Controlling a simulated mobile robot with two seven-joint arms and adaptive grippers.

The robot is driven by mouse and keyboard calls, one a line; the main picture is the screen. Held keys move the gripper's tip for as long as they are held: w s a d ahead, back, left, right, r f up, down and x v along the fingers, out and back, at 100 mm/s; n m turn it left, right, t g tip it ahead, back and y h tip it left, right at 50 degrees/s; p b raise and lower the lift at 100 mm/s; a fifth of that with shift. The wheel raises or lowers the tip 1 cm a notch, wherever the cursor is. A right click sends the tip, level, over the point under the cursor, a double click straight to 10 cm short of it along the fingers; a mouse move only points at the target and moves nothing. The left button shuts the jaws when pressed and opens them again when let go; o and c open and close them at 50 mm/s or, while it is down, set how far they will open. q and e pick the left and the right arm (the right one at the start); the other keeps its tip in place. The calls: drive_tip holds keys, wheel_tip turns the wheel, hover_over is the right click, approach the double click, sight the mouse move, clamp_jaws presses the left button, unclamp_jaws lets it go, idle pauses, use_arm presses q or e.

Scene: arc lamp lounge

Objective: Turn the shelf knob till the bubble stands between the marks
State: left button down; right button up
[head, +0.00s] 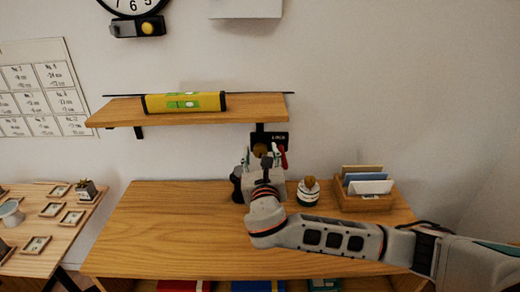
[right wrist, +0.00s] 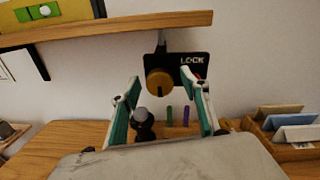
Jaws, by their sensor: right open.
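A wooden wall shelf (head: 255,108) carries a yellow level (head: 155,103) with green windows; the level also shows at the top left of the right wrist view (right wrist: 78,10). Its bubble and marks are too small to read. Under the shelf is a black plate (right wrist: 195,70) marked LOCK, with a round brass-coloured knob (right wrist: 158,82) on it. The knob is partly hidden behind my gripper in the head view (head: 261,150). My right gripper (right wrist: 165,90) is open and empty, its fingers on either side of the knob in the picture, apparently short of it. My left gripper is out of view.
A wooden cabinet top (head: 180,215) lies below, with a small jar (head: 308,190) and a card holder (head: 365,203) right of my gripper. A dark object and pens stand behind my fingers. The cabinet's left part is clear. A clock (head: 133,8) hangs above.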

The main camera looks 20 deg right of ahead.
drive_tip(key=shift+x, duration=0.8)
drive_tip(key=c, duration=1.1)
